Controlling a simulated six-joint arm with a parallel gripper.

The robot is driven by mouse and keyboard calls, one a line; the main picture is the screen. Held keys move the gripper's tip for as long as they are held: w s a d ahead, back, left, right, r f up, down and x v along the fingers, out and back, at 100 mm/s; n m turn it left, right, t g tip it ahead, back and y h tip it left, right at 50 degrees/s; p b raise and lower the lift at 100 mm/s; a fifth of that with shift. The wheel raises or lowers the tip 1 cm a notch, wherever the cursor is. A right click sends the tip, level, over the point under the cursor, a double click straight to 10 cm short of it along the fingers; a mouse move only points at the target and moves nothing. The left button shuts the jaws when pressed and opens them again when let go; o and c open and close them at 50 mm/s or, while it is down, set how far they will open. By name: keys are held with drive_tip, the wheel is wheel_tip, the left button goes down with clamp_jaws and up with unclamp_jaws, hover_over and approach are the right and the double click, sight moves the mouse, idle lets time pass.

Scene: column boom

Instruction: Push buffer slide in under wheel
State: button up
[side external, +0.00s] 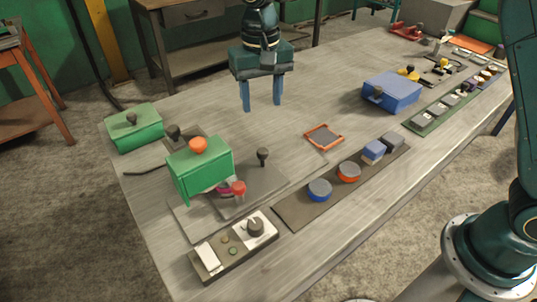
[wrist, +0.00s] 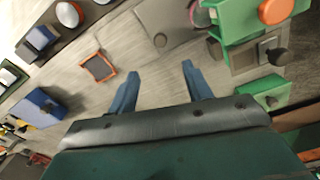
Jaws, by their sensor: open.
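A green housing (side external: 200,168) with an orange knob on top stands at the left of the bench. A magenta wheel (side external: 222,191) shows low at its side, partly hidden by a red part; the wheel also shows in the wrist view (wrist: 199,14). A grey plate (side external: 272,180), which looks like the buffer slide, sticks out to the right of the housing and carries an upright black knob (side external: 262,153). How far it reaches under the wheel I cannot tell. My gripper (side external: 262,106) is open and empty, pointing down above the bench behind the plate, apart from it.
A green box (side external: 136,130) stands behind the housing. A small orange-framed tray (side external: 324,137) lies right of the plate. A brown strip (side external: 300,212) with several blocks and a switch box (side external: 234,246) line the front. A blue box (side external: 392,92) stands right. Bare bench surrounds my gripper.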

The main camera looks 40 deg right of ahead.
drive_tip(key=shift+w+d, duration=0.1)
drive_tip(key=c, duration=0.9)
drive_tip(key=shift+w+d+f+m, duration=0.1)
drive_tip(key=shift+d+f+m, duration=0.1)
drive_tip(key=shift+m, duration=0.1)
clamp_jaws()
drive_tip(key=w+d+f+m+y, duration=0.1)
drive_tip(key=d+f+m+y, duration=0.1)
drive_tip(key=d+m, duration=0.3)
drive_tip(key=w+d+f+m+g+y, duration=0.1)
drive_tip(key=d+f+m+y, duration=0.1)
drive_tip(key=d+m, duration=0.3)
drive_tip(key=shift+w+d+f+m, duration=0.3)
drive_tip(key=shift+f+m, duration=0.1)
drive_tip(key=shift+m, duration=0.3)
